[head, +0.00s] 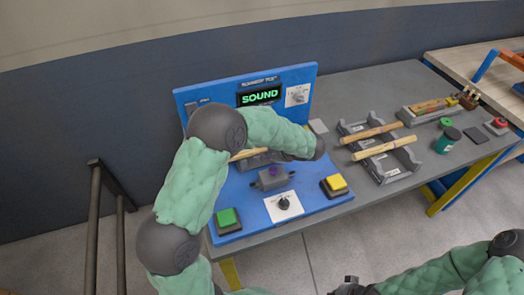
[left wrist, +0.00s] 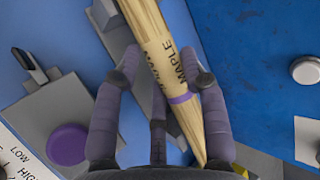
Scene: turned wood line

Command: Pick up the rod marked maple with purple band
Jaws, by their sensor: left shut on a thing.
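In the left wrist view the pale wooden rod (left wrist: 152,35), printed MAPLE and with a purple band near its lower end, runs between the fingers of my left gripper (left wrist: 164,82). The gripper is shut on it, close to the lettering and band. In the head view my left arm hides most of the gripper and rod; a short piece of pale wood (head: 243,155) shows under the arm, over the blue panel. My right gripper (head: 350,287) is at the bottom edge, too cut off to tell its jaws.
The blue station (head: 245,203) has a SOUND display (head: 260,95), a green button (head: 227,217), a yellow button (head: 335,184) and a dark knob (head: 284,203). Two other rods lie on a grey rack (head: 395,173) to the right. A green jar (head: 447,140) stands beyond.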

